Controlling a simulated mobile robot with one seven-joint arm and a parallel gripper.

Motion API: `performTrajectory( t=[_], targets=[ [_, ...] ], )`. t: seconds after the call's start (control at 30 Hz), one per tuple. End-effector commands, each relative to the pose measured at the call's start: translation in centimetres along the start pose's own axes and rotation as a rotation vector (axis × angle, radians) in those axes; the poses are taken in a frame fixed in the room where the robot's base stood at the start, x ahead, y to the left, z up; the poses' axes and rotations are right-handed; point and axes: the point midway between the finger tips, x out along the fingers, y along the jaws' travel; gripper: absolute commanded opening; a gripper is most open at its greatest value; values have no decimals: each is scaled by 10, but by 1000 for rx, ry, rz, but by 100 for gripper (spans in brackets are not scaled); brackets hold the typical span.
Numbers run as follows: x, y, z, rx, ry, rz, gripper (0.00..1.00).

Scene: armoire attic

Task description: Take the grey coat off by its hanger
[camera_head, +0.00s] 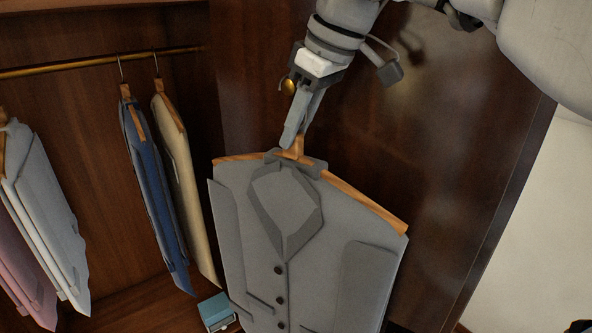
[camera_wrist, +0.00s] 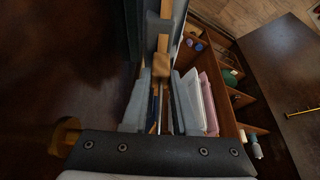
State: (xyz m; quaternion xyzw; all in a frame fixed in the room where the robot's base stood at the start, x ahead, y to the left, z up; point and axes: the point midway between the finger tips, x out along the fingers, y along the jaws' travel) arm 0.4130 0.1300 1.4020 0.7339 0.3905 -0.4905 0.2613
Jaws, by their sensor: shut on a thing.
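The grey coat (camera_head: 330,245) hangs on a wooden hanger (camera_head: 365,205) in front of the armoire's dark door. My gripper (camera_head: 297,138) is shut on the hanger at its neck, just above the collar. The coat is off the brass rail and apart from the other clothes. Its lower hem is cut off by the bottom of the head view. In the wrist view the wooden hanger (camera_wrist: 162,65) shows between my fingers, with grey cloth beside it.
A brass rail (camera_head: 95,63) holds a blue garment (camera_head: 155,190), a beige one (camera_head: 187,175), a white one (camera_head: 45,200) and a pink one (camera_head: 22,265). A teal box (camera_head: 215,309) sits on the armoire floor. The dark door (camera_head: 425,110) with a brass knob (camera_head: 289,87) stands behind my gripper.

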Motion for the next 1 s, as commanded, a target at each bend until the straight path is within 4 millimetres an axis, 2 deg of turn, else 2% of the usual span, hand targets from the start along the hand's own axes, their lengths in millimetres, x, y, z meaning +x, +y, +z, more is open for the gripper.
performTrajectory(
  t=[0.4, 0.43, 0.6, 0.87, 1.0],
  targets=[
    [2, 0, 0, -1, 4, 3, 0],
    [2, 0, 0, -1, 4, 3, 33],
    [2, 0, 1, 0, 2, 2, 62],
    [4, 0, 2, 1, -3, -2, 62],
    [-4, 1, 1, 1, -1, 0, 62]
  ],
)
